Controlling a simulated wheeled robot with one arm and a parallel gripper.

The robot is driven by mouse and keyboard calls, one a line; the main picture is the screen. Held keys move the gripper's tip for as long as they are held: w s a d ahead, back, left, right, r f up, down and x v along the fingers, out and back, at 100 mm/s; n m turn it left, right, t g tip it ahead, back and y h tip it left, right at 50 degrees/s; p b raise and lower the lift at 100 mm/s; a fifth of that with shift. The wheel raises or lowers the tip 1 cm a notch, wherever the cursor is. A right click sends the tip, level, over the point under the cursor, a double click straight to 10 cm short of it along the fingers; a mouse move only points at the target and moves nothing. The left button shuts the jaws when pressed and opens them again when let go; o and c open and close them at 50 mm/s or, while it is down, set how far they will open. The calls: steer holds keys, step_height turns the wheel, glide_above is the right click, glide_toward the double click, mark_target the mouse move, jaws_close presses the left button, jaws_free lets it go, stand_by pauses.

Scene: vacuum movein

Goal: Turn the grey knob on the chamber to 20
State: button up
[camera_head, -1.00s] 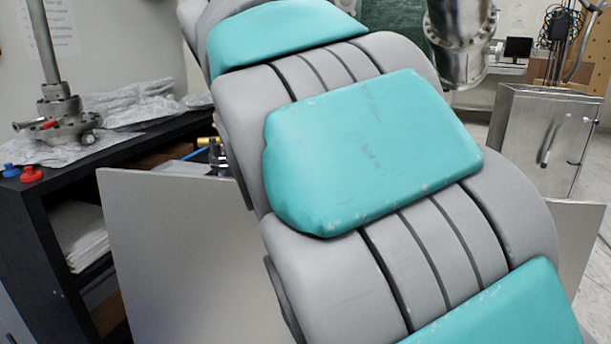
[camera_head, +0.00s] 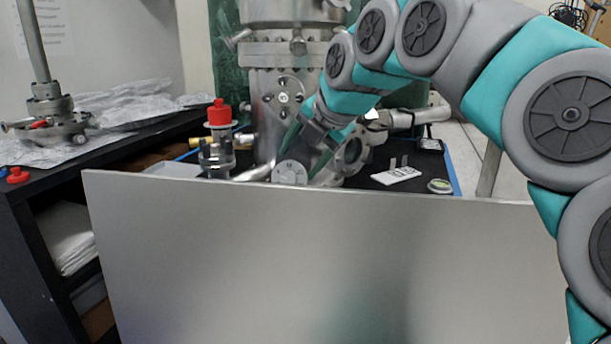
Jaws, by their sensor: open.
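The grey knob (camera_head: 290,173) is a round dial with small dark marks. It sits low at the front of the metal chamber (camera_head: 264,98), just above the panel's top edge. The marks are too small to read. My gripper (camera_head: 300,163) reaches in from the upper right, tilted down to the left. Its fingers are open, one above the knob and one to its right. I cannot tell whether either finger touches the knob. The panel edge may hide the knob's lowest part.
A wide grey panel (camera_head: 320,265) stands in front. A clear vessel with a red cap (camera_head: 219,113) stands left of the chamber. A white card (camera_head: 397,175) and a small round item (camera_head: 440,186) lie to the right. A black shelf (camera_head: 30,215) is at left.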

mark_target(288, 179)
steer(key=shift+n, duration=0.4)
steer(key=x, duration=0.8)
steer(key=shift+w+d+p, duration=0.3)
steer(key=shift+w, duration=0.05)
jaws_close()
